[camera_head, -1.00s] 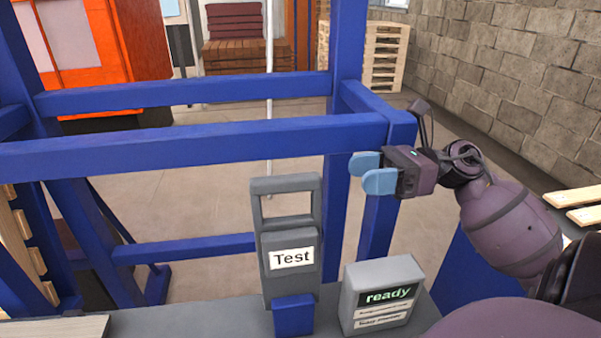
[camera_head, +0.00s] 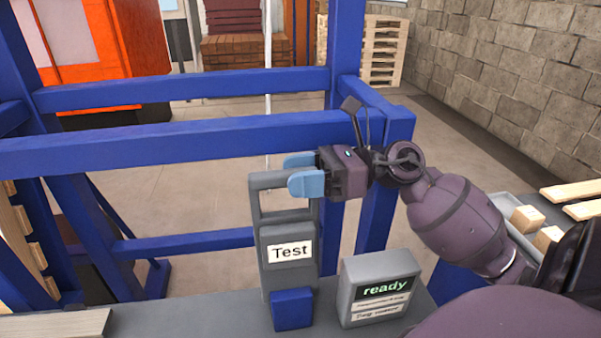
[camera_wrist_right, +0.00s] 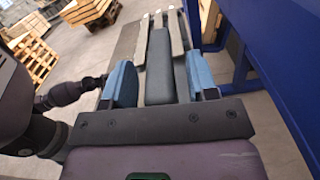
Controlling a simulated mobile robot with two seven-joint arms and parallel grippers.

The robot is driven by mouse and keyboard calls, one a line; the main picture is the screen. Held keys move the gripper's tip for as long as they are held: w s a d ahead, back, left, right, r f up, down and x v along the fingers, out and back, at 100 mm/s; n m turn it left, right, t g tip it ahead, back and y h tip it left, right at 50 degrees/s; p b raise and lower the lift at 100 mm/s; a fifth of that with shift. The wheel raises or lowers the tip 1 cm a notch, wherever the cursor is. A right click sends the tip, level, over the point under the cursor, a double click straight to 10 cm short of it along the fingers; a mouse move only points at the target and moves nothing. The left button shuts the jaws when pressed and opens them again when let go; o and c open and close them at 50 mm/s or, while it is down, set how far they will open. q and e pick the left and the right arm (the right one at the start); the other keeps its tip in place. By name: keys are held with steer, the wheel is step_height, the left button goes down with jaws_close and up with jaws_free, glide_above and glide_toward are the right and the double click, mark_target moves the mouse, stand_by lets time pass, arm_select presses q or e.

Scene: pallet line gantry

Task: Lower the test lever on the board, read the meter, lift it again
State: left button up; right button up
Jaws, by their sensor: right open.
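The grey test lever (camera_head: 286,227) stands upright on the board, with a looped handle at its top and a white "Test" label. Its blue base (camera_head: 292,309) is below. The meter (camera_head: 379,288) stands to its right, its green display showing "ready". My right gripper (camera_head: 303,175) is open, its blue fingertips at the top bar of the handle and partly hiding it. In the right wrist view the gripper (camera_wrist_right: 160,85) has its fingers apart, with a dark grey bar (camera_wrist_right: 160,68) between them; contact cannot be told. My left gripper is in neither view.
Blue gantry beams (camera_head: 180,140) cross behind the lever, close to my right gripper. The grey board (camera_head: 190,318) runs along the front, with a wooden plank (camera_head: 55,324) at its left. Wooden blocks (camera_head: 528,218) lie at the right.

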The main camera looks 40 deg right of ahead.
jaws_close()
stand_by(0.3)
